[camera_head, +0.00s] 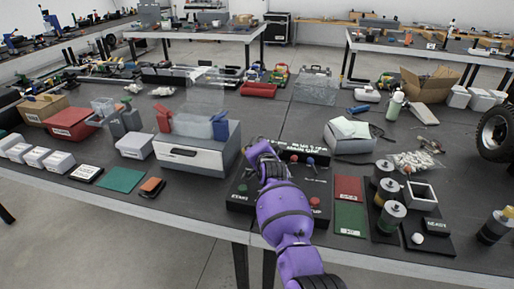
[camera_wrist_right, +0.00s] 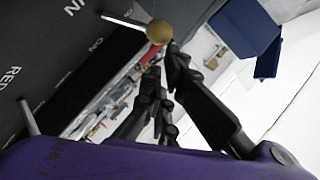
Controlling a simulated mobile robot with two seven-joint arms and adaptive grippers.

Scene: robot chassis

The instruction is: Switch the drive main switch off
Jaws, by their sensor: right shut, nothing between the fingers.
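The black switch panel (camera_head: 321,181) with white lettering lies on the near table. In the right wrist view my black right gripper (camera_wrist_right: 162,72) is shut and empty, close to a metal lever with a yellowish round knob (camera_wrist_right: 158,31). Whether they touch is unclear. The lettering "ON" and "RED" shows beside levers. My left gripper is out of view.
A grey drawer box (camera_head: 190,158) with blue and red pieces stands left of the panel. Red and green mats (camera_head: 349,217), canisters (camera_head: 391,217) and a grey box (camera_head: 350,143) are to the right. A clear plastic bin (camera_head: 316,91) stands behind.

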